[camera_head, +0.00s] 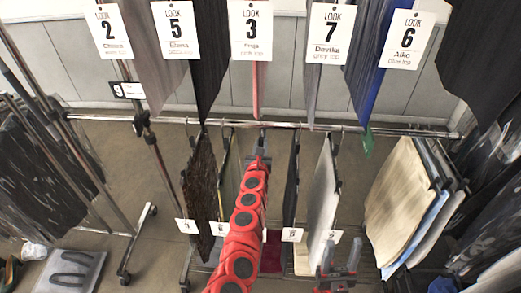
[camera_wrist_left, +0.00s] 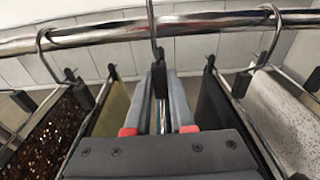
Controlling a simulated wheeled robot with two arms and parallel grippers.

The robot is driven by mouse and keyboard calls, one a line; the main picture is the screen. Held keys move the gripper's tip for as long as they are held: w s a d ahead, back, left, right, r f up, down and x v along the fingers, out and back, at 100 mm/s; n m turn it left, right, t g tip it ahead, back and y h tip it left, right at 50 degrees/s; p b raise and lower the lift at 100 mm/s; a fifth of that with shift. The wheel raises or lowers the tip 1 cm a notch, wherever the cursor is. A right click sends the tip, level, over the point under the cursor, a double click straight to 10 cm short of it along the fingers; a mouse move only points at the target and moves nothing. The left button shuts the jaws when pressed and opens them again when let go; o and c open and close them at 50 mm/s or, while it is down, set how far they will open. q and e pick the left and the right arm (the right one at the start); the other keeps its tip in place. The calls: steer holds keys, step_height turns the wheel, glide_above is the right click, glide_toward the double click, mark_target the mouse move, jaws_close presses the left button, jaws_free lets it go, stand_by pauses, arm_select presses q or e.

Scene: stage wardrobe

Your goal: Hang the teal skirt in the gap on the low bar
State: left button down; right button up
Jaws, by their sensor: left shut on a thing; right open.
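My left gripper (camera_head: 260,158) is at the low bar (camera_head: 400,132), between an olive garment (camera_wrist_left: 112,108) and a black garment (camera_wrist_left: 214,112). In the left wrist view its fingers (camera_wrist_left: 160,100) are shut on a hanger, whose hook (camera_wrist_left: 152,22) stands upright and reaches the bar (camera_wrist_left: 210,22). I cannot tell whether the hook rests on the bar. No teal cloth shows clearly; what hangs under this hanger is hidden by my gripper and arm. My right gripper (camera_head: 338,268) is open and empty, low in front of the hanging clothes.
A brown sequined garment (camera_head: 201,180) hangs left, a pale speckled one (camera_head: 322,190) right. Cream garments (camera_head: 395,205) hang at the bar's right end. Tagged clothes, such as LOOK 3 (camera_head: 250,32), hang above. A rack post (camera_head: 155,165) stands left.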

arm_select(q)
steer(key=shift+w+r+b, duration=0.1)
steer(key=shift+w+b, duration=0.35)
steer(key=shift+w, duration=0.05)
steer(key=shift+w+d, duration=0.1)
steer(key=shift+w, duration=0.1)
steer(key=shift+w+b, duration=0.4)
steer(key=shift+b, duration=0.2)
steer(key=shift+w+b, duration=0.2)
steer(key=shift+b, duration=0.1)
steer(key=shift+w, duration=0.15)
steer(key=shift+f, duration=0.2)
steer(key=shift+f+b, duration=0.65)
steer(key=shift+b, duration=0.1)
steer(key=shift+f+b, duration=0.35)
